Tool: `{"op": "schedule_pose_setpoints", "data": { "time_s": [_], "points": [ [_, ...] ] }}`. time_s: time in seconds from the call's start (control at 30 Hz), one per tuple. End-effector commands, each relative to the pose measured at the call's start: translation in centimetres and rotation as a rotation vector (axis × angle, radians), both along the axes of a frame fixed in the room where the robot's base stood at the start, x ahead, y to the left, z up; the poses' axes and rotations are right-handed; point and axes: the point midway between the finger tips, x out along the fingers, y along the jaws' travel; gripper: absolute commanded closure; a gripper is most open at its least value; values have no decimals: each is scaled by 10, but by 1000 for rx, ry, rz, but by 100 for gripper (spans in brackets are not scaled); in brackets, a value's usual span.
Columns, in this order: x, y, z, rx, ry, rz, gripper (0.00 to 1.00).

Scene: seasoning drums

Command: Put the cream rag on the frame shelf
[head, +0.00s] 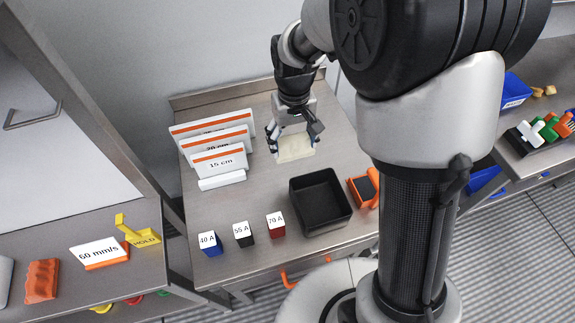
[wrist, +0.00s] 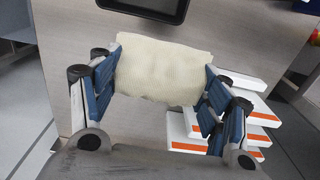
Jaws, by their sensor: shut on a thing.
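The cream rag (head: 295,148) is between the fingers of my gripper (head: 294,132), over the steel table in the head view. In the wrist view the rag (wrist: 160,70) spans the gap between the blue finger pads of my gripper (wrist: 162,80), which is shut on it. The rag looks held up flat, with a slightly ragged edge. I cannot tell how far it is above the table (head: 185,105). I cannot make out for certain which structure is the frame shelf.
Labelled white boards (head: 219,162) stand left of the gripper. A black bin (head: 320,202) sits in front of it, with an orange device (head: 364,187) to its right. Blue (head: 210,243), black (head: 243,234) and red (head: 275,224) blocks line the front. A side counter (head: 60,228) holds signs.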

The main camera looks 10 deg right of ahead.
Motion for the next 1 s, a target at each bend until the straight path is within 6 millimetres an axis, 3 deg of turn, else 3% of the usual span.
{"op": "schedule_pose_setpoints", "data": {
  "time_s": [0.03,0.1,0.33,0.63,0.83,1.0],
  "points": [
    [-1,0,-19,-1,5,0,53],
    [-1,0,-38,-1,4,0,53],
    [0,0,-91,0,2,0,53],
    [0,0,-114,0,0,0,53],
    [0,0,-145,0,1,0,53],
    [1,0,-148,0,-2,0,53]
  ]
}}
